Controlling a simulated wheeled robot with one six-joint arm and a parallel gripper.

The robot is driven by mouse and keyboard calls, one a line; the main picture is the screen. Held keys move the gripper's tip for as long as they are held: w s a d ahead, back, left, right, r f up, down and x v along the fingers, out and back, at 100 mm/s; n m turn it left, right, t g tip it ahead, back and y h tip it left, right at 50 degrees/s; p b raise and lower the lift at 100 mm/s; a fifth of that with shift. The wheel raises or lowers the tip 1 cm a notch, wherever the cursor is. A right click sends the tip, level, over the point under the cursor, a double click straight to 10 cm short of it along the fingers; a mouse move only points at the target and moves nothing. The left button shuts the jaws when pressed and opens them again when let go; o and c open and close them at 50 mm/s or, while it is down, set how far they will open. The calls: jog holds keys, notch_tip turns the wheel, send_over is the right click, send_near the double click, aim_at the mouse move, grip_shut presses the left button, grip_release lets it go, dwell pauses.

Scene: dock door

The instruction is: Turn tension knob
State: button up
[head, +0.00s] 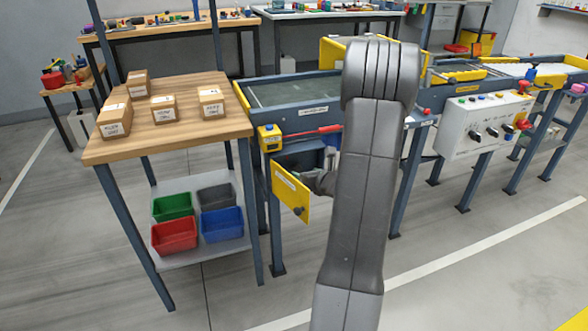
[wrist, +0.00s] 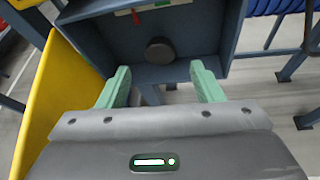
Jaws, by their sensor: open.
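The tension knob (wrist: 160,50) is a dark round knob on the back wall of an open blue-grey box (wrist: 115,45). In the wrist view my gripper (wrist: 160,70) is open, its two green fingers apart at the box's mouth. The knob lies ahead of them, roughly centred between them, and neither finger appears to touch it. In the head view the box (head: 298,160) sits under the conveyor with its yellow door (head: 290,192) swung open. The knob is hidden there, and my arm covers the box's right side.
The yellow door (wrist: 55,85) stands close on the left of my gripper. A pale strip with a red mark (wrist: 150,7) is above the knob. A wooden table (head: 170,125) with cartons stands left, and a control panel (head: 485,125) is at right.

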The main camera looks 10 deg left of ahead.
aim_at(298, 170)
jog(key=b+x, duration=0.1)
jog(key=x, duration=0.5)
jog(key=shift+w+a+f, duration=0.15)
jog(key=shift+w, duration=0.05)
jog(key=c, duration=1)
